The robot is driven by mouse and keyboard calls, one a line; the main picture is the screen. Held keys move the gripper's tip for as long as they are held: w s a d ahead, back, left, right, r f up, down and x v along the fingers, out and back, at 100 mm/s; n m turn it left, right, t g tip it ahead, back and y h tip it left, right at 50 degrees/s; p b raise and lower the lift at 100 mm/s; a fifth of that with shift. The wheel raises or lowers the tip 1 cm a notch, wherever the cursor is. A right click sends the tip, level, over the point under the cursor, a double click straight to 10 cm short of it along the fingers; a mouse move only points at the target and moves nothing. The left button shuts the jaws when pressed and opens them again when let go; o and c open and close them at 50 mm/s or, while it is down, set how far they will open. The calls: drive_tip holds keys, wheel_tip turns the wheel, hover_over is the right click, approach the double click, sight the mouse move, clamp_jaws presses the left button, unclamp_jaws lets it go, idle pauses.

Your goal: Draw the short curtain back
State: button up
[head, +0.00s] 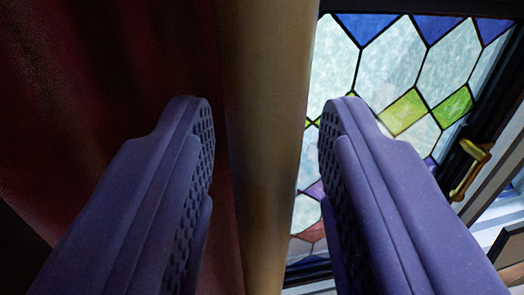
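A dark red curtain (110,90) fills the left of the head view, with a wide tan band (268,110) along its right side. The band runs from the top of the picture to the bottom. My gripper (268,115) is open, with its two purple fingers apart. The left finger is in front of the red cloth and the right finger is in front of the window. The tan band shows in the gap between them. I cannot tell whether either finger touches the cloth. The curtain's top and most of its lower part are out of view.
A stained glass window (395,65) in a dark frame stands to the right of the curtain, with blue, green and pale panes. A brass handle (470,170) sits on its right frame. Pale and brown surfaces show at the lower right edge, partly cut off.

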drive_tip(key=s+b, duration=0.2)
drive_tip(key=s, duration=0.5)
drive_tip(key=shift+s, duration=0.4)
drive_tip(key=shift+d, duration=0.1)
